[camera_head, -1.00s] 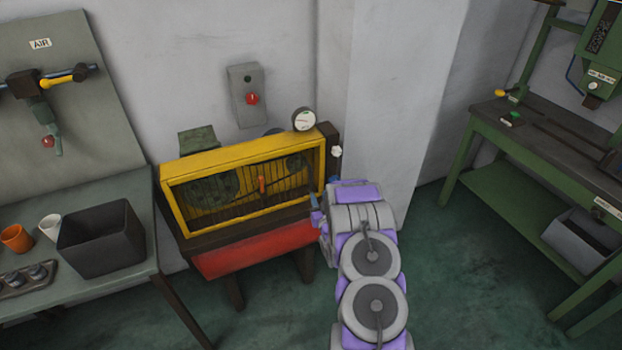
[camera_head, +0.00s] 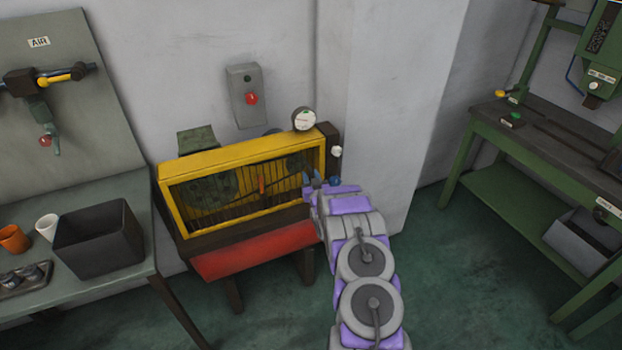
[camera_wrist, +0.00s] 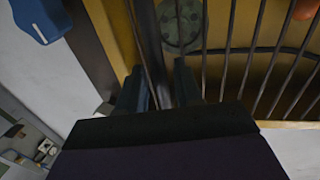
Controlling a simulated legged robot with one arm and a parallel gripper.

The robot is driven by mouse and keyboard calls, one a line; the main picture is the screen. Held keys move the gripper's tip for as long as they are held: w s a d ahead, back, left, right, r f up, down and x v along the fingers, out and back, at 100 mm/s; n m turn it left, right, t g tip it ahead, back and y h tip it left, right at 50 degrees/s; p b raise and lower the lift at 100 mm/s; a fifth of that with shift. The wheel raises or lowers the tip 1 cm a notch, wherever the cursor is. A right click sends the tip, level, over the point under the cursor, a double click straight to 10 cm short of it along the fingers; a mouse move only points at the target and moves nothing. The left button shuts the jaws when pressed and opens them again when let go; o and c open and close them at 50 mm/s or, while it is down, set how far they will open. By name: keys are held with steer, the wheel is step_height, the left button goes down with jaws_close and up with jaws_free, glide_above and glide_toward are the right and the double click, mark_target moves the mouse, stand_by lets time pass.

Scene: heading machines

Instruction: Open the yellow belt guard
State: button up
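The yellow belt guard (camera_head: 245,157) is a yellow-framed box with a front of dark bars, closed over green pulleys and a belt. A small orange handle (camera_head: 261,184) stands upright in the middle of the barred front. It also shows at the top right corner of the wrist view (camera_wrist: 304,9). My gripper (camera_head: 321,181) is at the guard's right end, well right of the handle. In the wrist view my gripper (camera_wrist: 158,88) has its two fingers apart, with a dark bar between or just beyond them. I cannot tell whether they touch it.
A dark post with a white knob (camera_head: 336,152) stands at the guard's right end, with a gauge (camera_head: 304,119) above. A red panel (camera_head: 255,250) is below the guard. A bench with a black bin (camera_head: 100,240) is left; a green workbench (camera_head: 540,150) is right.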

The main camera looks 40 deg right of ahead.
steer(key=shift+a, duration=0.1)
steer(key=shift+c, duration=0.2)
jaws_close()
stand_by(0.4)
